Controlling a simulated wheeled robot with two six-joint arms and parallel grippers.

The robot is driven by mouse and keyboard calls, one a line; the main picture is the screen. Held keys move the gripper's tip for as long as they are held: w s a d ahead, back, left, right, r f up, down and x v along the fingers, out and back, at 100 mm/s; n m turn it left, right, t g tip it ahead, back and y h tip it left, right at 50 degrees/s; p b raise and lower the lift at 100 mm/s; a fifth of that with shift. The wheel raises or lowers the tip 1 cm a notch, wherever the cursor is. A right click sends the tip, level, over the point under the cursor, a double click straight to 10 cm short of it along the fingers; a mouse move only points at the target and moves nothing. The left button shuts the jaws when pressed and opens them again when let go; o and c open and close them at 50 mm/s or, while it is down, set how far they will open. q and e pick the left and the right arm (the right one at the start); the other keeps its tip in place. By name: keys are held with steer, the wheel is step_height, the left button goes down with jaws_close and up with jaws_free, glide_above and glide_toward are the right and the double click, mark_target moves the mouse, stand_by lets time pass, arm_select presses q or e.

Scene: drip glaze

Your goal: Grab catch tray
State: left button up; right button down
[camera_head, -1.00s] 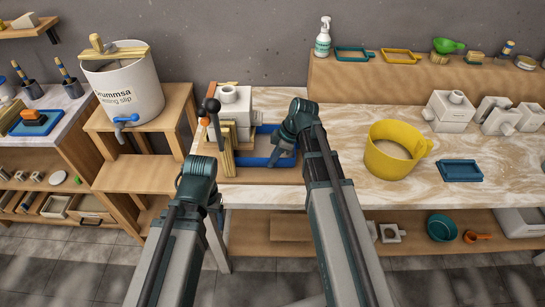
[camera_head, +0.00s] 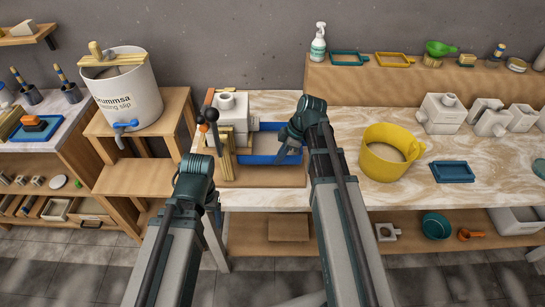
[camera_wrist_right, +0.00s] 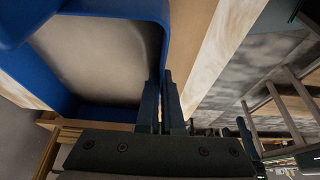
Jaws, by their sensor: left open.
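The blue catch tray (camera_head: 262,158) is a shallow rectangle on the workbench, beside the white plaster mould (camera_head: 235,108) and its wooden clamp pieces. My right gripper (camera_head: 291,133) is at the tray's right end in the head view. In the right wrist view, my right gripper's dark fingers (camera_wrist_right: 161,100) are close together on the blue tray wall (camera_wrist_right: 166,42). The tray's pale inner floor shows there, with no liquid that I can make out. My left gripper (camera_head: 192,165) is in front of the bench's left end, apart from the tray; its fingertips are mostly hidden behind its wrist.
A white slip bucket (camera_head: 125,92) stands on a wooden stand at left. A yellow jug (camera_head: 388,155) and a small dark blue tray (camera_head: 452,172) are on the bench right of my right arm. More white moulds (camera_head: 441,113) stand farther right.

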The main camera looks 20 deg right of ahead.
steer(key=s+d, duration=0.1)
steer(key=d, duration=0.3)
steer(key=s+d, duration=0.1)
steer(key=d, duration=0.4)
steer(key=s+d, duration=0.2)
steer(key=d, duration=0.3)
steer(key=shift+d, duration=0.15)
